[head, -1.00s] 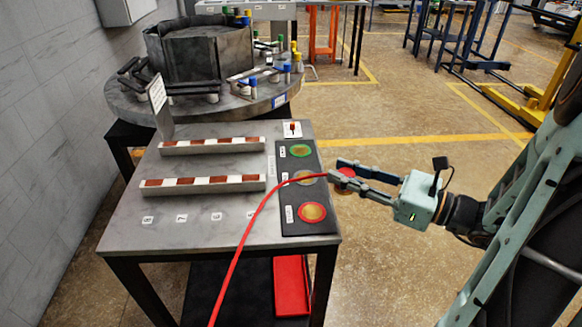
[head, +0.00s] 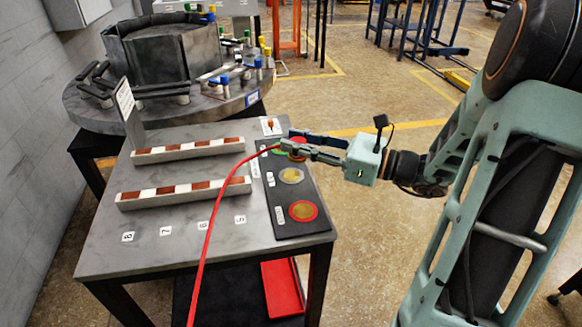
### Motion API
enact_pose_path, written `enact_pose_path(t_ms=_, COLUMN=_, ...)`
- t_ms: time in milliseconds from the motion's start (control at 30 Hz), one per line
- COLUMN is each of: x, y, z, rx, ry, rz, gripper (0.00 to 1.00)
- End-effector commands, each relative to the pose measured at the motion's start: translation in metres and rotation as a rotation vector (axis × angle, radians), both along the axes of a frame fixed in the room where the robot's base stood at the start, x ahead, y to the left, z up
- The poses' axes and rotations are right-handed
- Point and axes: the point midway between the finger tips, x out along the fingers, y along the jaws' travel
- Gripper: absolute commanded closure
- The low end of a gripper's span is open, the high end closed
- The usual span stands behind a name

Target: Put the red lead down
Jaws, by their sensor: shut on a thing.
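The red lead (head: 208,228) rises in a curve from the bottom of the head view to my gripper (head: 297,146). My gripper is shut on the lead's end, at the far end of the black board (head: 279,215) on the table's right side. A red round part shows between the fingers. The board has a red-ringed disc (head: 304,211) nearest, a plain pale disc (head: 291,176) in the middle, and a green-ringed disc (head: 278,152) largely hidden behind my gripper. I cannot tell how high the lead's end is above the board.
Two pale bars with brown blocks (head: 184,192) lie across the grey table (head: 110,260). A small orange-topped part (head: 270,125) stands just beyond the board. A round furnace (head: 160,60) is behind. A red tray (head: 282,289) lies below. Floor to the right is open.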

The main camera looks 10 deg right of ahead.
Motion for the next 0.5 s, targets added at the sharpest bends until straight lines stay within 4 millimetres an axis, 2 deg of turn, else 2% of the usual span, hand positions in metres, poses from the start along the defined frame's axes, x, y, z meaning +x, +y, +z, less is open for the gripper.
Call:
enact_pose_path(t_ms=33, x=0.008, y=0.001, z=-0.017, rx=0.004, ry=0.004, rz=0.001, gripper=1.00)
enact_pose_path(t_ms=100, x=0.018, y=0.003, z=-0.029, rx=0.004, ry=0.003, rz=0.002, gripper=1.00)
enact_pose_path(t_ms=500, x=0.043, y=0.006, z=-0.058, rx=0.002, ry=0.002, rz=0.001, gripper=1.00)
